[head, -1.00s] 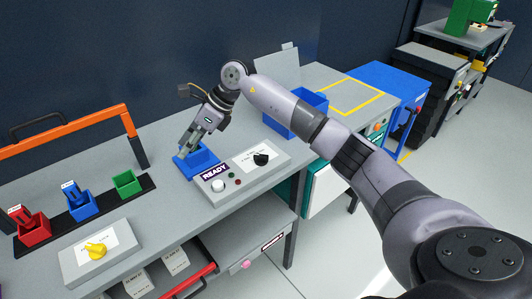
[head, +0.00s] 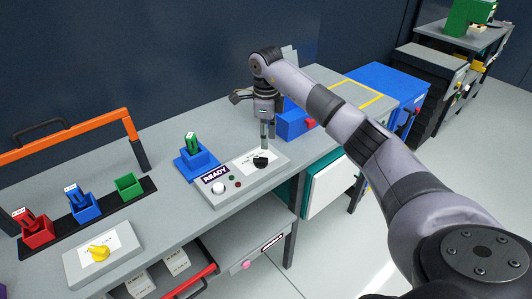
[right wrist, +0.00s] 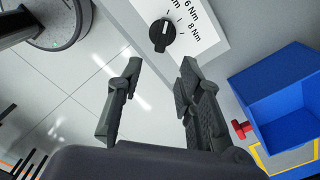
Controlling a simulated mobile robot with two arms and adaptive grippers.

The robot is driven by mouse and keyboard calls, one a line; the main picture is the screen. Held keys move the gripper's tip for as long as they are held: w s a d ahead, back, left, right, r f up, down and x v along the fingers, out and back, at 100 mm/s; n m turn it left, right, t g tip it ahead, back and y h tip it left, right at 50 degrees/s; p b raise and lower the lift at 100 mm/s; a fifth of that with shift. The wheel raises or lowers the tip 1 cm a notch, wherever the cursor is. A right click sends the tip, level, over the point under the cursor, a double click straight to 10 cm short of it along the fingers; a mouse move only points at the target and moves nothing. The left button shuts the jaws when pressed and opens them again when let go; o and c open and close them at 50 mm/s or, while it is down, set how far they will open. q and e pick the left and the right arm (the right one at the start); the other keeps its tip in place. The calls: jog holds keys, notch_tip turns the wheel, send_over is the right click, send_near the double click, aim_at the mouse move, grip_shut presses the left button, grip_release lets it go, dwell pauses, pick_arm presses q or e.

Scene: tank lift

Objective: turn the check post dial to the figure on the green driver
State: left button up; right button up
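The check post (head: 222,197) is a grey box on the bench with a READY sign. Its black dial (head: 261,162) sits on a white scale plate at the right end. The right wrist view shows the black dial (right wrist: 162,35) close up, beside printed figures including 6 Nm and 8 Nm. The green driver (head: 193,141) stands in a blue holder (head: 197,160) behind the post; its figure is too small to read. My right gripper (head: 267,142) points down just above the dial. Its fingers (right wrist: 159,75) are apart with nothing between them. My left gripper is out of view.
A blue bin (head: 293,122) with a red part stands right of the dial. To the left, a rack holds red (head: 37,233), blue (head: 85,207) and green (head: 127,187) holders. A grey box with a yellow knob (head: 97,252) stands at the front left.

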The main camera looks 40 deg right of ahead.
aim_at(266, 159)
notch_tip(266, 159, down, 8)
jog(key=shift+p, duration=0.8)
jog(key=shift+c, duration=0.2)
grip_shut()
